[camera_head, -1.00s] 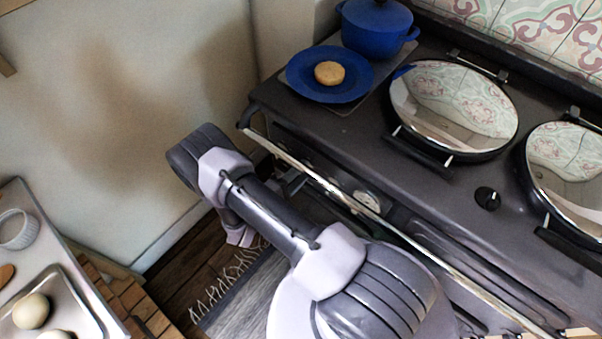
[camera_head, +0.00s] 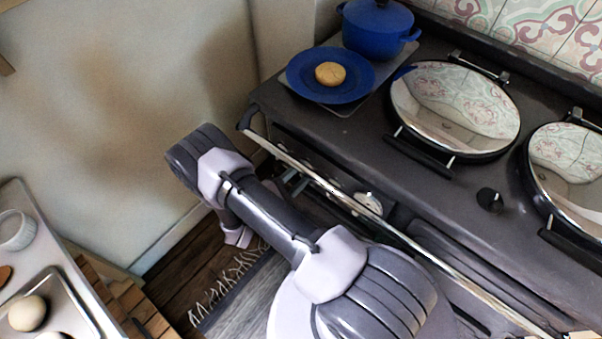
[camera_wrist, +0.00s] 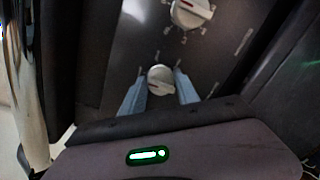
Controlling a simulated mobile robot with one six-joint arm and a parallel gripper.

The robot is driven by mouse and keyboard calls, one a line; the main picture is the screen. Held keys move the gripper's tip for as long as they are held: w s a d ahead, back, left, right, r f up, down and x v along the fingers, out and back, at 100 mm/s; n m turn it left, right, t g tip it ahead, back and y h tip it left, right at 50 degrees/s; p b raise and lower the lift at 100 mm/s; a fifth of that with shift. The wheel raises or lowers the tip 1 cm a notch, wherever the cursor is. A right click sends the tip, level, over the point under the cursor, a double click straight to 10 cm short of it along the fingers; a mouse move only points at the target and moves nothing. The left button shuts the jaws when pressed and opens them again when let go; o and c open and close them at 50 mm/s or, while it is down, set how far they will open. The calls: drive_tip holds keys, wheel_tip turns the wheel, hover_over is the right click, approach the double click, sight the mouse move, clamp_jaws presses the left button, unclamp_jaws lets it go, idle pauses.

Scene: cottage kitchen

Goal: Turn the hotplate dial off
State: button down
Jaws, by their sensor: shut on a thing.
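In the wrist view, a round pale dial (camera_wrist: 161,86) with a raised bar sits on the dark front panel of the range. My gripper (camera_wrist: 162,76) has one blue-grey finger on each side of this dial and is shut on it. The bar looks slightly tilted; its exact setting is too small to read. A second pale dial (camera_wrist: 190,12) with a small red mark sits above it, apart from the fingers. In the head view, my gripper (camera_head: 293,184) is low at the range's front, partly behind the rail, and the held dial is hidden.
A long metal rail (camera_head: 385,226) runs along the front of the range (camera_head: 340,118). A round white-faced gauge (camera_head: 368,203) sits behind it. On top are a blue plate (camera_head: 300,84) with a round bun, a blue pot (camera_head: 372,32) and two shiny round lids (camera_head: 455,105).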

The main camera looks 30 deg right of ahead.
drive_tip(key=c, duration=0.9)
unclamp_jaws()
drive_tip(key=shift+a, duration=0.1)
drive_tip(key=p+v, duration=0.3)
drive_tip(key=v, duration=1.4)
drive_tip(key=shift+s+a, duration=0.1)
drive_tip(key=shift+a, duration=0.05)
